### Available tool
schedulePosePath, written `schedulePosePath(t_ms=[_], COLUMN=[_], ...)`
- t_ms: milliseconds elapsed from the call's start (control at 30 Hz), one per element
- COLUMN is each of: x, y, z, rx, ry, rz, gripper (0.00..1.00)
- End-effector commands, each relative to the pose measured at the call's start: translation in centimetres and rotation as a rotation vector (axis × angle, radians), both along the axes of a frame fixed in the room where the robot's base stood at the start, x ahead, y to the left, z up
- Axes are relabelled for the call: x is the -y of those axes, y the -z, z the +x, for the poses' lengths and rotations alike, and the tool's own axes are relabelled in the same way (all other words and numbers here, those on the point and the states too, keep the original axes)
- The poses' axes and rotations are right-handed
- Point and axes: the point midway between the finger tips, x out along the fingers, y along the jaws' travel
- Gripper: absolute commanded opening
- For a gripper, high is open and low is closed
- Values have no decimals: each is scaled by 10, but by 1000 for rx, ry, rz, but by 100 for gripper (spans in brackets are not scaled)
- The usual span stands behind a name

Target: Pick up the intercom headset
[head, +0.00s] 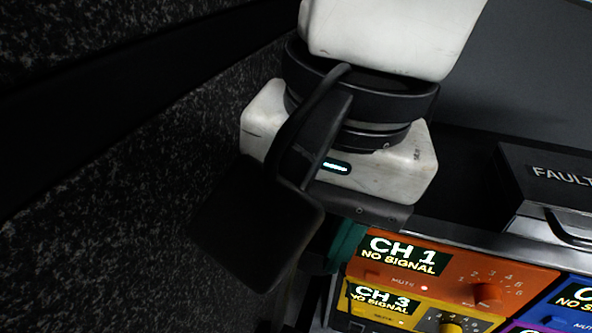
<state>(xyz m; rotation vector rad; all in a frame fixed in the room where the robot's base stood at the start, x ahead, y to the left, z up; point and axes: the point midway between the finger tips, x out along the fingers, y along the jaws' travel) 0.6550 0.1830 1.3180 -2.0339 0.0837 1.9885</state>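The white hand of my gripper (395,178) hangs in the upper middle of the head view, beside the left end of a coloured channel panel. Its fingers are hidden below the hand and behind a dark square part, so whether it is open or shut does not show. I cannot make out the intercom headset as a whole. A small teal piece (347,243) shows just under the hand, next to the panel; I cannot tell what it belongs to.
The panel has an orange CH 1 module (455,283), a yellow CH 3 module (430,316) and blue and purple ones at right. A dark box marked FAULT (545,172) stands above it. A dark speckled surface (90,230) fills the left.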

Motion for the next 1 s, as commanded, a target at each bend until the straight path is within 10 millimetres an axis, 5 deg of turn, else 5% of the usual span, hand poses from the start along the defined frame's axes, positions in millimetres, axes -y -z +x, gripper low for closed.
schedulePosePath(t_ms=[600, 867, 1000], x=[-13, -13, -13], y=[61, 66, 66], z=[6, 6, 6], rx=[-2, 0, 0], ry=[-1, 0, 0], rz=[3, 2, 2], gripper=[43, 43, 31])
